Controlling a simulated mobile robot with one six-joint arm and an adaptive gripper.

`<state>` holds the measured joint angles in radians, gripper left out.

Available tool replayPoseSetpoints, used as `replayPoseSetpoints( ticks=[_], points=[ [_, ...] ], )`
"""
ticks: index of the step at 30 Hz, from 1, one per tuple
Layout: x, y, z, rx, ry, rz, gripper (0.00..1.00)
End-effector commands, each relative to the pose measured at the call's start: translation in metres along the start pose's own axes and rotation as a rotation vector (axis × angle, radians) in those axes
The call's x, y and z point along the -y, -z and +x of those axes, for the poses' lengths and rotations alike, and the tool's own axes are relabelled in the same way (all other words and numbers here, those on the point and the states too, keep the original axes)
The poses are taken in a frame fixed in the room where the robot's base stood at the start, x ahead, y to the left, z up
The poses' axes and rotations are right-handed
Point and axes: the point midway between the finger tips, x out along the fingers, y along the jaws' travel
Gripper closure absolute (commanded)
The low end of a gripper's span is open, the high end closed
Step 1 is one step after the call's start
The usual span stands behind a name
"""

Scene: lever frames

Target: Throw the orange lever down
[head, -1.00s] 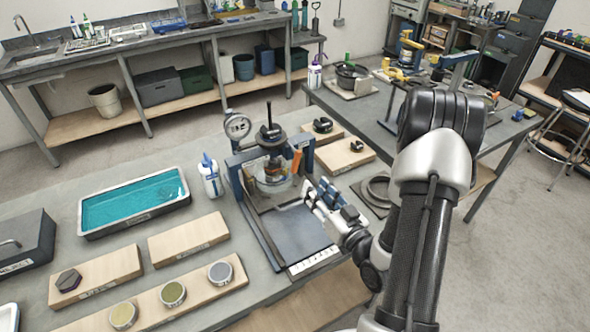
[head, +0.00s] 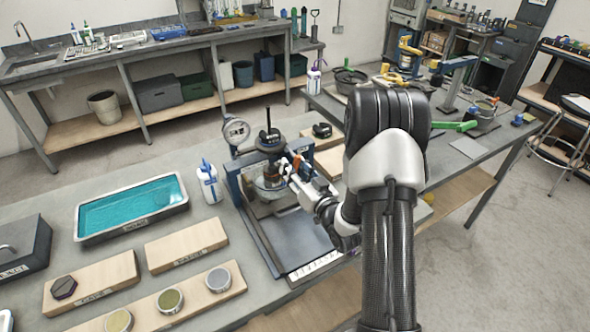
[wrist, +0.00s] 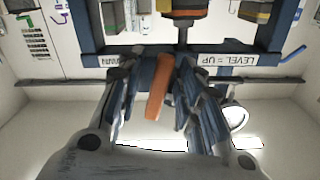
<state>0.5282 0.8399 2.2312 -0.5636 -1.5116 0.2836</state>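The orange lever (wrist: 158,92) shows in the wrist view between the two fingers of my gripper (wrist: 158,90). The fingers are open, one on each side of it, with a visible gap at least on the right. In the head view a small part of the orange lever (head: 297,161) shows at the right side of the blue-framed press (head: 251,187). My gripper (head: 299,174) is right at it there and hides most of it. A label reading "LEVER = UP" (wrist: 232,61) appears upside down on the frame in the wrist view.
A teal-filled tray (head: 132,208) and a white bottle (head: 208,182) stand left of the press. Wooden boards with round samples (head: 170,298) lie at the front left. A second table (head: 468,150) with a green-handled device (head: 455,126) is behind my arm at right.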

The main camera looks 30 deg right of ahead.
Motion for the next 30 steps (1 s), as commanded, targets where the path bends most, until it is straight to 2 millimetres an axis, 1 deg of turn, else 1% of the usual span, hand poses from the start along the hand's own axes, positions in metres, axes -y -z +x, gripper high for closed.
replayPoseSetpoints(
  ticks=[1, 2, 15, 23, 30],
  points=[
    [-0.0001, 0.0000, -0.0002, 0.000, 0.000, 0.000, 0.69],
    [-0.0001, 0.0000, -0.0002, 0.000, 0.000, 0.000, 0.71],
    [-0.0002, -0.0002, -0.0005, 0.000, 0.000, 0.000, 1.00],
    [-0.0008, -0.0007, -0.0004, 0.000, 0.000, -0.011, 1.00],
    [-0.0078, -0.0030, -0.0004, -0.002, -0.001, -0.184, 1.00]
  ],
)
